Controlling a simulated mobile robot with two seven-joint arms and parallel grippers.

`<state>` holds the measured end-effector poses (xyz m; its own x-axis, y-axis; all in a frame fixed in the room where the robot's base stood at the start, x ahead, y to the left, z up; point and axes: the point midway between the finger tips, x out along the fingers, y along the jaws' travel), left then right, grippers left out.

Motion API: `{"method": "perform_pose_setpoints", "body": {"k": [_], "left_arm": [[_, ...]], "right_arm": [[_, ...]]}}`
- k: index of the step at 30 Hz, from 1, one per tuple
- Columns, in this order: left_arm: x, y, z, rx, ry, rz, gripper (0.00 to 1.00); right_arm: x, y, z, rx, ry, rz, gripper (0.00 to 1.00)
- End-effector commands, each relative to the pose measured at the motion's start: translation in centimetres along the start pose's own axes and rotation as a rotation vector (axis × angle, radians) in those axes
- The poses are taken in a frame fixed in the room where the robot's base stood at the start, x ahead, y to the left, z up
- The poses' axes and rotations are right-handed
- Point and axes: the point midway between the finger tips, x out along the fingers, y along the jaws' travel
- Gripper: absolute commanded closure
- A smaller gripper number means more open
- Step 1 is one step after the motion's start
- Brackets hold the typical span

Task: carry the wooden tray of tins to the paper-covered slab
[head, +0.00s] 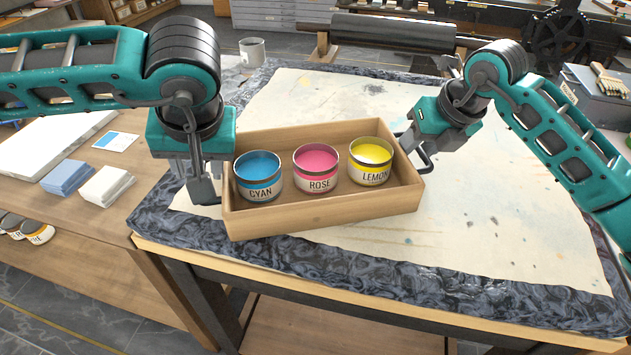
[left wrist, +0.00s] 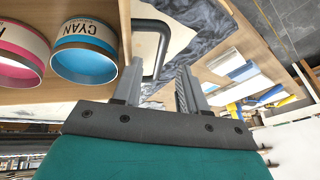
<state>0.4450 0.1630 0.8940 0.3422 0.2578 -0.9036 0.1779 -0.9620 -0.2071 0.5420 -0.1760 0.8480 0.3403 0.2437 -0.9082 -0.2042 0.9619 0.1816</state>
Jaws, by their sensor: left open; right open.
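The wooden tray (head: 325,213) appears to rest on the front left part of the paper-covered slab (head: 480,225). It stands upright and holds the cyan tin (head: 260,184), the rose tin (head: 317,170) and the lemon tin (head: 371,165) in a row. My left gripper (head: 203,185) is open beside the tray's left end. In the left wrist view its fingers (left wrist: 158,88) are apart, close to the tray's black handle (left wrist: 163,45). My right gripper (head: 413,148) is open by the handle at the right end; its fingertips are partly hidden.
A wooden bench (head: 160,178) adjoins on the left, with blue (head: 68,178) and white (head: 106,186) stacks on it. The paper right of the tray is clear.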

Motion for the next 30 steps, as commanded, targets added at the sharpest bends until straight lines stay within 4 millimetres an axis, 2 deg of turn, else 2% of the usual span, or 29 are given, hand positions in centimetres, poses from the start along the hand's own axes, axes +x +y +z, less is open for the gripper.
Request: {"method": "perform_pose_setpoints", "body": {"k": [4,11,14,24,30], "left_arm": [[-1.9,0.0,0.0,0.0,0.001,-0.001,0.58],[-2.9,-0.1,0.0,-0.001,-0.001,-0.003,0.58],[-2.9,-0.1,0.0,-0.001,-0.001,-0.004,0.58],[-2.9,-0.1,0.0,-0.001,-0.001,-0.004,0.58],[-2.8,-0.1,0.0,-0.001,-0.002,-0.004,0.58]], "right_arm": [[0.0,0.1,-0.1,-0.002,0.002,0.002,0.58],[-0.7,0.1,0.0,-0.002,0.0,0.003,0.58],[-2.2,0.0,0.1,-0.002,-0.003,0.001,0.58],[-9.3,0.0,0.1,-0.002,-0.004,0.0,0.58],[-11.6,0.0,0.0,0.0,-0.001,0.0,0.58]]}}
